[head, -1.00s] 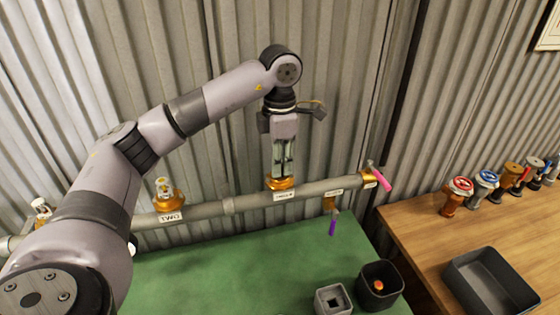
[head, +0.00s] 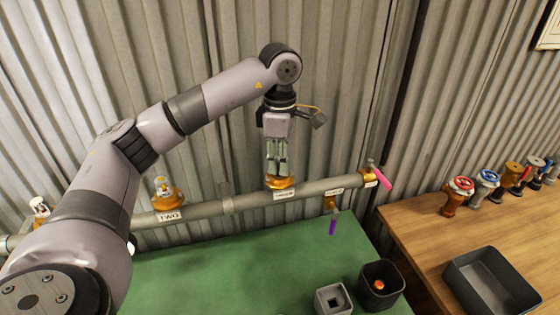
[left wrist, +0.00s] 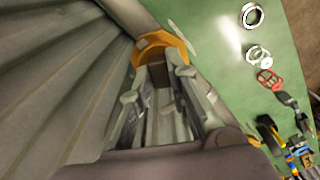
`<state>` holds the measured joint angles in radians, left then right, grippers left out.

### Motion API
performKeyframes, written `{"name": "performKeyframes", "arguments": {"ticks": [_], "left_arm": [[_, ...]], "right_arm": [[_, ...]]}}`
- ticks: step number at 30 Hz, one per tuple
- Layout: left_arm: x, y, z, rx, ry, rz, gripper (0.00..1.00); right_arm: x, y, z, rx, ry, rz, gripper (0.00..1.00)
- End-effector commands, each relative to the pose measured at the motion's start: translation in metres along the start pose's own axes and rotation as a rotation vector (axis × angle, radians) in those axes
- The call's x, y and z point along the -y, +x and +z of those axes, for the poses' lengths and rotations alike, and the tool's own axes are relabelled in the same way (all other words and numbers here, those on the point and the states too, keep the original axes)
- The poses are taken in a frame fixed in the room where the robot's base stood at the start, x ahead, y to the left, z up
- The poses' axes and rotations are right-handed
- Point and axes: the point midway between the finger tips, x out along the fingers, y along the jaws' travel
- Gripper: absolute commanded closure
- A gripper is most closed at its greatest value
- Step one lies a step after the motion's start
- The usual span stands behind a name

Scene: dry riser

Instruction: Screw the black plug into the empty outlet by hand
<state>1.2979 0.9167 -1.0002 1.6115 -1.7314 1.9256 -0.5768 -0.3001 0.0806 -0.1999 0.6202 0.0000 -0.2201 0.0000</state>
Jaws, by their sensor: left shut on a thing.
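The pipe (head: 310,190) runs along the corrugated wall with brass outlets on it. My left gripper (head: 278,174) points straight down over the brass outlet (head: 280,183) right of the one labelled TWO. Its fingertips are right at the outlet's mouth. In the left wrist view the gripper (left wrist: 158,72) is shut on a dark piece, the black plug (left wrist: 157,74), which sits inside the orange-brass ring (left wrist: 165,40). The fingers hide most of the plug, and I cannot tell how deep it sits. My right gripper is not in view.
Outlet TWO (head: 163,193) holds a clear-topped fitting. A pink lever (head: 382,179) and a purple lever (head: 333,225) are at the pipe's right end. A tray (head: 490,283) and several valves are on the wooden bench.

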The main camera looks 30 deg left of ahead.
Motion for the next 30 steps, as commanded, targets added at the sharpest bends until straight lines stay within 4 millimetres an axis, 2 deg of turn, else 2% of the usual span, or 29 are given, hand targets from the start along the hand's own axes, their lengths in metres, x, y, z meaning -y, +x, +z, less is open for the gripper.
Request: {"name": "performKeyframes", "arguments": {"ticks": [10,21,30], "left_arm": [[0.0,0.0001,-0.0003,0.0,0.036,0.0,1.0],[0.0002,0.0008,-0.0006,-0.001,0.483,0.0,1.0],[0.0003,0.0004,-0.0006,-0.001,0.513,-0.001,1.0]], "right_arm": [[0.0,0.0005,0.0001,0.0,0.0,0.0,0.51],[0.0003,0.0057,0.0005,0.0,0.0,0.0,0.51],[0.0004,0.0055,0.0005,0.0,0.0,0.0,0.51]]}}
